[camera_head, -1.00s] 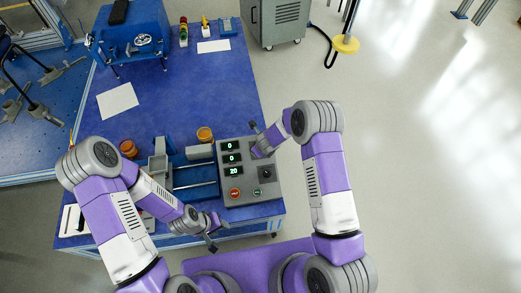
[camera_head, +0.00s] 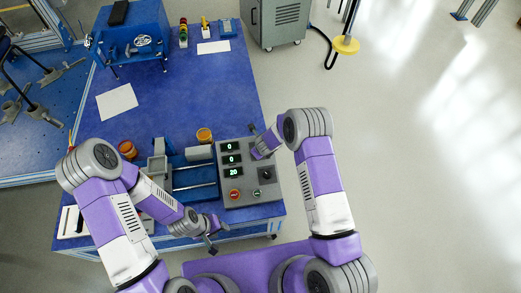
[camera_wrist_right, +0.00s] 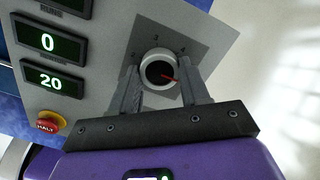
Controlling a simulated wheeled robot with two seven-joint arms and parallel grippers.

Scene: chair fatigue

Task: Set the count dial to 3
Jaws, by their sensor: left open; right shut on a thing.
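A control box (camera_head: 240,200) with three displays stands at the table's right front. In the right wrist view a round pale knob (camera_wrist_right: 157,66) with a dark centre and red pointer sits on a grey plate marked 2, 3 and 4. The pointer aims right and slightly down, past the 4 mark. My right gripper (camera_wrist_right: 160,85) is shut on this knob, one finger on each side. In the head view my right gripper (camera_head: 256,153) covers the knob. My left gripper (camera_head: 215,236) is open and empty, in front of the table's front edge.
Displays read 0, 0 and 20. A blue fixture with rails (camera_head: 195,175) stands left of the box.

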